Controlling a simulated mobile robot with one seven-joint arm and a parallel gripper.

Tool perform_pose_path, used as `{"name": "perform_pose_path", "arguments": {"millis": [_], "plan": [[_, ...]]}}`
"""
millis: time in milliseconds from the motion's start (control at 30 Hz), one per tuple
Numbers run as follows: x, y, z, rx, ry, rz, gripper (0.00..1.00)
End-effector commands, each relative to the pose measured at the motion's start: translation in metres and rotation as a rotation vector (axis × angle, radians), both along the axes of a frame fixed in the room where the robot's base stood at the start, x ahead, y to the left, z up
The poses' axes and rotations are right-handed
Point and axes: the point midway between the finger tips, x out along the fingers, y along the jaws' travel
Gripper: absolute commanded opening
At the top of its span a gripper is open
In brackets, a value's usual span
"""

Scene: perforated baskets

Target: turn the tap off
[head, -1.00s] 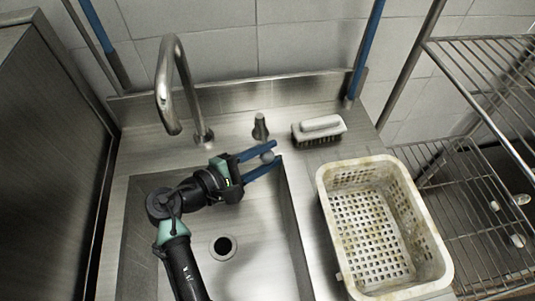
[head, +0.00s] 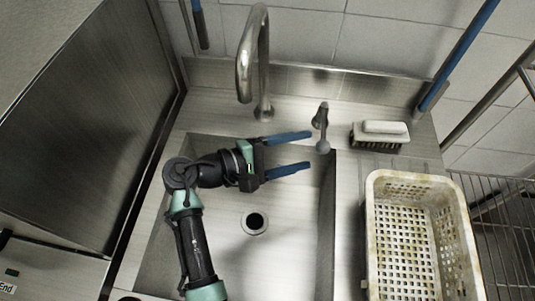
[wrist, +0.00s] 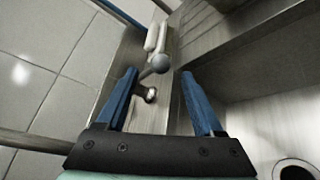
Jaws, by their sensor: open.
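The tap's curved metal spout (head: 262,62) rises at the back of the sink (head: 275,255). No water stream shows. To its right stands the tap's small lever (head: 320,117), with a grey ball knob (head: 322,146) at its front end, near the basin's back right corner. My gripper (head: 308,151) is open and empty over the basin, its blue fingers pointing right. The knob is just past the fingertips, apart from them. In the wrist view the knob (wrist: 161,63) appears beyond and between the fingertips (wrist: 158,76), with the lever base partly behind the left finger.
A white-topped brush (head: 380,134) lies on the counter right of the lever. A stained perforated basket (head: 372,215) stands further forward on the right. A wire rack (head: 500,205) is at the far right. The sink basin is empty, with a drain (head: 254,222).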

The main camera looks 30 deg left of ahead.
Motion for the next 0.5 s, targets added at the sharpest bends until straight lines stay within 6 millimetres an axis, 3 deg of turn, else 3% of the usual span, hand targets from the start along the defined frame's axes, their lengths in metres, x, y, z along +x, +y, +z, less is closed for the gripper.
{"name": "perform_pose_path", "arguments": {"millis": [200, 500], "plan": [[-0.033, 0.031, 0.01, 0.0, -0.001, 0.004, 0.69], [-0.052, 0.048, 0.016, 0.0, 0.0, 0.0, 0.69]]}}
